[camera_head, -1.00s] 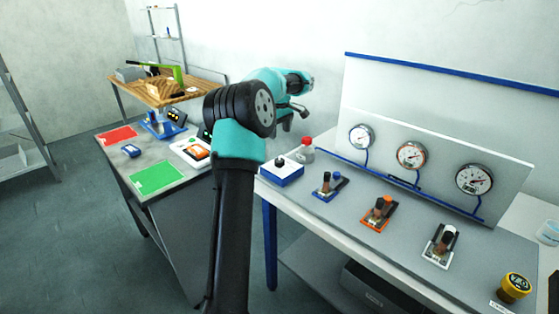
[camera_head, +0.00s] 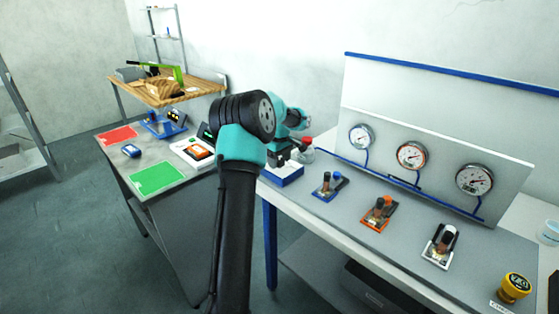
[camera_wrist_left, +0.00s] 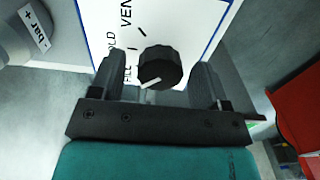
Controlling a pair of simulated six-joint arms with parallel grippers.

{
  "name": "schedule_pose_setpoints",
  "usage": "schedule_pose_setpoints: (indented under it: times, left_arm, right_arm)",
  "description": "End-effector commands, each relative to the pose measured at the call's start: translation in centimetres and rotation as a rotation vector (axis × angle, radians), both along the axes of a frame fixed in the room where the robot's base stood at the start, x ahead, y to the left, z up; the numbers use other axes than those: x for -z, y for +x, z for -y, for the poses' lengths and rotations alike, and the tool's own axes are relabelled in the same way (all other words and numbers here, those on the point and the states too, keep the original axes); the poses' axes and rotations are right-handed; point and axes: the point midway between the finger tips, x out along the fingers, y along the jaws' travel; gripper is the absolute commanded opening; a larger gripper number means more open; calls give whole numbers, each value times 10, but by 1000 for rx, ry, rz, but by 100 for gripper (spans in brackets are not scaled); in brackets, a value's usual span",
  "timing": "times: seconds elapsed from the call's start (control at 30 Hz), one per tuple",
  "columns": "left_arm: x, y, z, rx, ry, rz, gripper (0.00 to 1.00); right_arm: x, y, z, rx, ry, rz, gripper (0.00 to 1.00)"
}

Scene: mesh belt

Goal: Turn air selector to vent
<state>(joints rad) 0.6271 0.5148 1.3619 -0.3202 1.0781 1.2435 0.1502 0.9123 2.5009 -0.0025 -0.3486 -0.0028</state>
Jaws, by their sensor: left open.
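The air selector is a blue-edged box with a white top (camera_head: 287,177), near the left end of the bench in the head view. In the left wrist view its white face (camera_wrist_left: 200,18) carries the words FILL, HOLD and VENT. Its round black knob (camera_wrist_left: 160,66) has a white pointer line towards the lower left, near FILL. My left gripper (camera_wrist_left: 158,78) is open, with one finger on each side of the knob; contact cannot be told. In the head view the left gripper (camera_head: 284,157) hides the knob. My right gripper is not in view.
A bottle with a red cap (camera_head: 306,145) stands close behind the selector. Valves with blue (camera_head: 328,186), orange (camera_head: 378,213) and white (camera_head: 440,245) plates sit to the right, below gauges. A yellow knob (camera_head: 515,287) is at the front right.

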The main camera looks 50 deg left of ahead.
Motion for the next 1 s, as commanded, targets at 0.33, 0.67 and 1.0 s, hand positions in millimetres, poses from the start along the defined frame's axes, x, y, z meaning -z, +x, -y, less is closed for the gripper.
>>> schedule_pose_setpoints:
  times: [0.33, 0.67, 1.0]
  left_arm:
    - [0, 0, 0, 0, 0, 0, 52]
    - [0, 0, 0, 0, 0, 0, 21]
    - [0, 0, 0, 32, 1, 1, 20]
  right_arm:
    - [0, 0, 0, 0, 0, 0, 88]
    - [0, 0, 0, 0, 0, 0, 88]
    - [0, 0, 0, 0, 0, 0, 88]
